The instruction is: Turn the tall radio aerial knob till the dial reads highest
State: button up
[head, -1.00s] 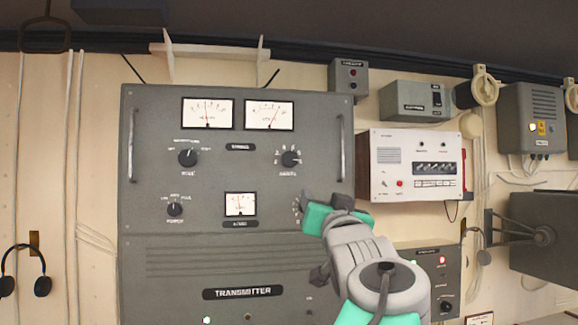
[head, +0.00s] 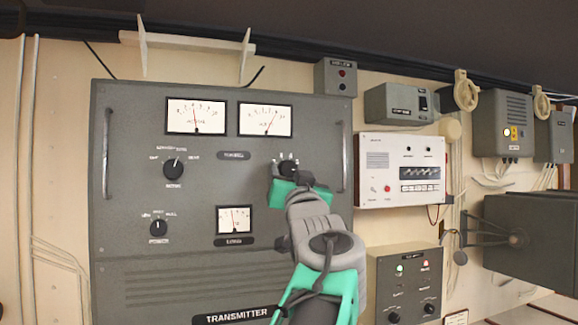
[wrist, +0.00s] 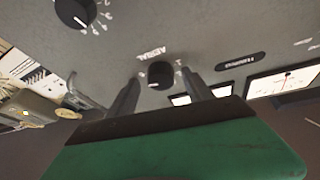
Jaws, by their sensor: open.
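The tall grey radio transmitter cabinet (head: 140,285) fills the left middle of the head view. Its black aerial knob (head: 288,167) is at the upper right, partly hidden by my gripper (head: 290,186). In the wrist view, which is upside down, the aerial knob (wrist: 160,75) shows between the two spread fingers of my gripper (wrist: 163,95). The fingers are open; I cannot tell whether they touch the knob. The upper right meter (head: 266,120) has its needle leaning right. The upper left needle (head: 195,117) and lower meter needle (head: 235,219) stand near the middle.
Another knob (wrist: 75,12) is close to the aerial knob. A metal handle (head: 337,158) stands at the cabinet's right edge. A white radio (head: 401,185) and a grey lamp box (head: 404,290) are to the right. The mode knob (head: 174,170) is clear.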

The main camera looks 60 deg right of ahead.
jog(key=shift+c, duration=0.3)
grip_shut()
dwell(0.4)
jog(key=shift+f+n+t+b, duration=0.15)
jog(key=shift+n+t+b, duration=0.25)
jog(key=shift+b, duration=0.2)
jog(key=shift+n+y+b, duration=0.3)
jog(key=shift+n, duration=0.1)
jog(key=n+b, duration=0.1)
jog(key=n+t+b, duration=0.1)
jog(key=n, duration=0.1)
jog(key=shift+s+d+f+t+y, duration=0.1)
jog(key=shift+s+d+t+y, duration=0.05)
jog(key=shift+t+y, duration=0.2)
jog(key=n+t+y+b, duration=0.1)
jog(key=n, duration=0.2)
jog(key=shift+d+n+y, duration=0.1)
jog(key=shift+n+y, duration=0.15)
jog(key=shift+n, duration=0.05)
jog(key=shift+s+r+n+t+y, duration=0.15)
jog(key=shift+n+t+y, duration=0.25)
jog(key=shift+n, duration=0.45)
jog(key=shift+w+r+n+t+y, duration=0.1)
jog(key=shift+n+t+y, duration=0.3)
jog(key=shift+n, duration=0.45)
